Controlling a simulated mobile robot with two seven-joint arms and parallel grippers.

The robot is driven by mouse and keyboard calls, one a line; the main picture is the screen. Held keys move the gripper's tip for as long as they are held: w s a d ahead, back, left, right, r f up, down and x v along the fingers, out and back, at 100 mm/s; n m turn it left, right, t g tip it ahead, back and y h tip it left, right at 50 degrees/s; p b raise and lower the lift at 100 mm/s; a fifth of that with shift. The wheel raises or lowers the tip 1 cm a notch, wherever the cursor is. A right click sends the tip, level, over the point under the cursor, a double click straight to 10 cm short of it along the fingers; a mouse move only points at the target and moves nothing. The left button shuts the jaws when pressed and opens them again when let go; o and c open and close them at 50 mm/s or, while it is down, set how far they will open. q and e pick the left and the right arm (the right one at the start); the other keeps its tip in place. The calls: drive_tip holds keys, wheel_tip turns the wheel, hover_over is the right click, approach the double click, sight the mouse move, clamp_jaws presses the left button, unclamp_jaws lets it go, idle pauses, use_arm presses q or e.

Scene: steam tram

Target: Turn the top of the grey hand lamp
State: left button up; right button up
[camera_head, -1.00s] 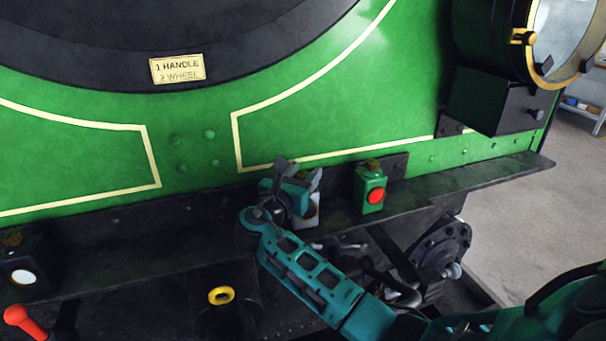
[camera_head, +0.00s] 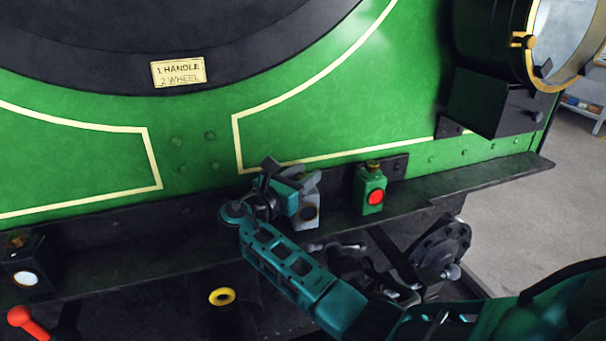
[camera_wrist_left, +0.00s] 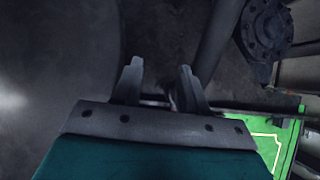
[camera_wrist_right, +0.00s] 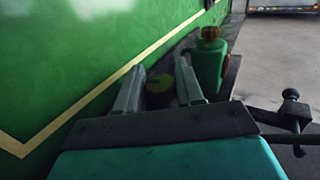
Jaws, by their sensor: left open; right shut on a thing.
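The grey hand lamp (camera_head: 307,214) stands upright on the dark ledge of the green engine front, with a dark round lens facing me. My right gripper (camera_head: 295,178) is at the lamp's top from above left, shut on it. In the right wrist view, the lamp's brassy top (camera_wrist_right: 160,88) sits between the two fingers of my right gripper (camera_wrist_right: 160,76). The gripper hides most of the top in the head view. My left gripper (camera_wrist_left: 160,78) is open and empty in the left wrist view, near dark metal; it is not in the head view.
A green lamp with a red lens (camera_head: 371,190) stands close to the right on the ledge (camera_head: 470,186). A black lamp with a white lens (camera_head: 25,268) stands at far left. A red handle (camera_head: 28,322) is below it. A large brass-rimmed headlamp (camera_head: 500,70) is upper right.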

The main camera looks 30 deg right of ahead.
drive_tip(key=m+g, duration=0.2)
drive_tip(key=g, duration=0.1)
drive_tip(key=shift+h+b, duration=0.4)
drive_tip(key=shift+m+g+b, duration=0.75)
drive_tip(key=shift+m+g, duration=0.35)
drive_tip(key=shift+g, duration=0.6)
drive_tip(key=o, duration=0.9)
drive_tip(key=shift+o, duration=0.2)
drive_tip(key=a+b, duration=0.3)
drive_tip(key=a, duration=1)
drive_tip(key=shift+w, duration=0.35)
